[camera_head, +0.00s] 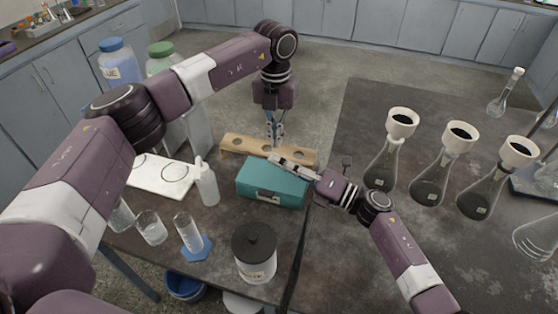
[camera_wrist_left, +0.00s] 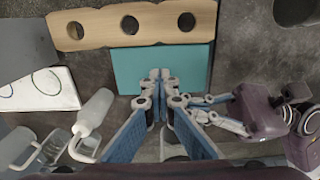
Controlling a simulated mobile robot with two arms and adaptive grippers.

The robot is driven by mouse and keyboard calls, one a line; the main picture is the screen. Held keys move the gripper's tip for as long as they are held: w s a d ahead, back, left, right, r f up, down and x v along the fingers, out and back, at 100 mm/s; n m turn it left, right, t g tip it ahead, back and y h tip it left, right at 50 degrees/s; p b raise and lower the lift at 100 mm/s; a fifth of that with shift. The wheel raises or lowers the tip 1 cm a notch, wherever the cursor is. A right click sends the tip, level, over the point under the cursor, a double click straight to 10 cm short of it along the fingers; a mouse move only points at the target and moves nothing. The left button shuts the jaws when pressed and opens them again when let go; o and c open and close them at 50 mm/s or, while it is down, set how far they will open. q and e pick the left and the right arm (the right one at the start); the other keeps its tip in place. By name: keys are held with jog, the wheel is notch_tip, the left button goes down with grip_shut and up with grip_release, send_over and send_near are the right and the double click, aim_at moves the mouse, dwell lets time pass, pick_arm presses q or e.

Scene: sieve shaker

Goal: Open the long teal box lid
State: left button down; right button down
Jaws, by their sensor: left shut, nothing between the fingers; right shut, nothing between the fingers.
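The long teal box (camera_head: 270,186) stands on the dark table with its lid down and a pale latch on its front side. In the left wrist view the lid (camera_wrist_left: 190,62) shows as a flat teal surface. My left gripper (camera_head: 274,146) points down, shut and empty, above the box's far side. Its fingertips (camera_wrist_left: 160,76) appear over the lid; contact cannot be told. My right gripper (camera_head: 273,158) is shut and empty and reaches from the right across the top of the box. In the wrist view it (camera_wrist_left: 182,103) is beside the left fingers.
A wooden rack (camera_head: 240,145) with holes stands right behind the box. A white bottle (camera_head: 206,185) is left of it, and a black-lidded jar (camera_head: 254,254) is in front. Several flasks with funnels, one here (camera_head: 389,165), stand to the right. Glass beakers (camera_head: 151,228) stand front left.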

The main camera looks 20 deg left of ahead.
pick_arm(q)
jog(key=c, duration=2.7)
grip_release()
jog(key=o, duration=1.3)
jog(key=shift+r, duration=0.1)
